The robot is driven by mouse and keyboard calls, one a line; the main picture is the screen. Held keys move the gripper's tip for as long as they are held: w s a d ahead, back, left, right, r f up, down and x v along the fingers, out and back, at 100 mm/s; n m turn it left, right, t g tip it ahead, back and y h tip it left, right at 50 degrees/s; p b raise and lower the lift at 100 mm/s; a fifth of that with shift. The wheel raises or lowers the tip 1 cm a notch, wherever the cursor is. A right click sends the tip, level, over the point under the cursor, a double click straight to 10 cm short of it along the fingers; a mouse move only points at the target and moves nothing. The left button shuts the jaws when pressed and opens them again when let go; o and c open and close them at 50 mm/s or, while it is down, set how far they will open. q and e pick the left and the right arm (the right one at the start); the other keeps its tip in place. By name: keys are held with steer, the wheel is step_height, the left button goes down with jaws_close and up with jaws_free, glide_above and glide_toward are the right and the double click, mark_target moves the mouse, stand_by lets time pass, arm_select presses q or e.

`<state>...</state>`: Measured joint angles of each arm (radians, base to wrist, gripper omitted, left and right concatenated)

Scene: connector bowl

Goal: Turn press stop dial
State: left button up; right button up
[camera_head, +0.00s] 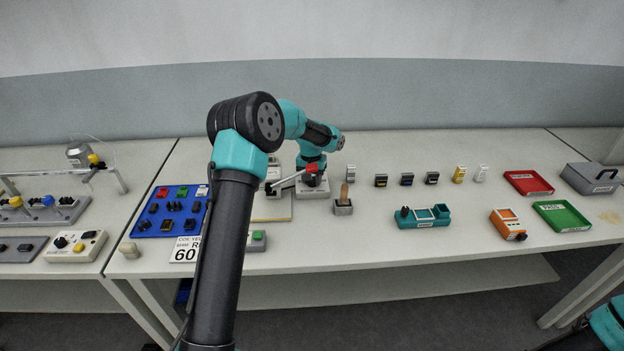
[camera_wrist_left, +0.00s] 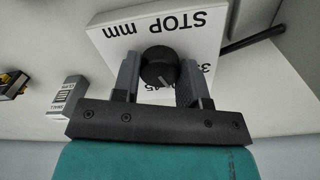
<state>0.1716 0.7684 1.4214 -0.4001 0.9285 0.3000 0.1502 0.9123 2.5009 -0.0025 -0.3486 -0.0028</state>
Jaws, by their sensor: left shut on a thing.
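The stop dial (camera_wrist_left: 158,66) is a round black knob with a pale pointer line. It sits on a white box (camera_wrist_left: 115,38) printed "STOP mm", upside down in the left wrist view. My left gripper (camera_wrist_left: 160,72) is shut on the dial, one finger on each side. Part of the scale numbers is hidden by the knob and fingers. In the head view my left gripper (camera_head: 313,178) points down over a pale grey base (camera_head: 313,191), and the dial is hidden there. My right gripper is not in view.
A wooden-handled tool in a grey block (camera_head: 343,207) stands just right of the gripper. A blue connector board (camera_head: 172,212) lies to the left. A teal fixture (camera_head: 423,216), an orange device (camera_head: 508,224) and red (camera_head: 528,183) and green (camera_head: 562,216) trays lie to the right.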

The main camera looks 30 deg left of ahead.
arm_select(q)
steer(key=m, duration=0.6)
steer(key=shift+m, duration=0.3)
stand_by(0.4)
steer(key=o, duration=0.9)
steer(key=r, duration=1.7)
steer(key=shift+w+a+r, duration=0.1)
steer(key=shift+a+r, duration=0.1)
steer(key=shift+r, duration=0.05)
